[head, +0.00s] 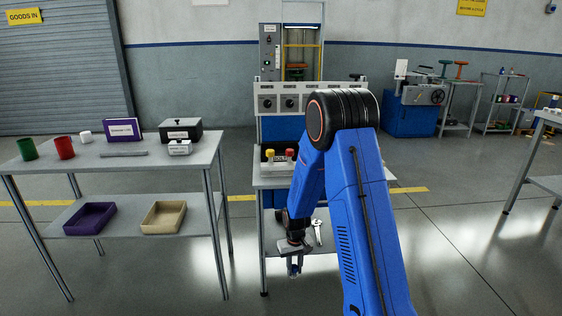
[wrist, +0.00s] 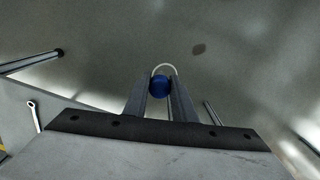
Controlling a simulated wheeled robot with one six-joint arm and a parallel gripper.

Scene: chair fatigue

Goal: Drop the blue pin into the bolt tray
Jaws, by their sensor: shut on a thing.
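My gripper (head: 295,266) hangs low in the head view, in front of the middle stand and below its top. In the wrist view its two fingers (wrist: 160,95) are shut on the blue pin (wrist: 159,86), whose round blue end shows between them. A pale ring or loop shows just past the pin. My arm hides part of that stand.
A wrench (head: 317,232) lies on the middle stand's lower shelf. The left table (head: 130,160) carries cups and boxes. A purple tray (head: 90,219) and a tan tray (head: 164,217) sit on its lower shelf. Floor is open between table and stand.

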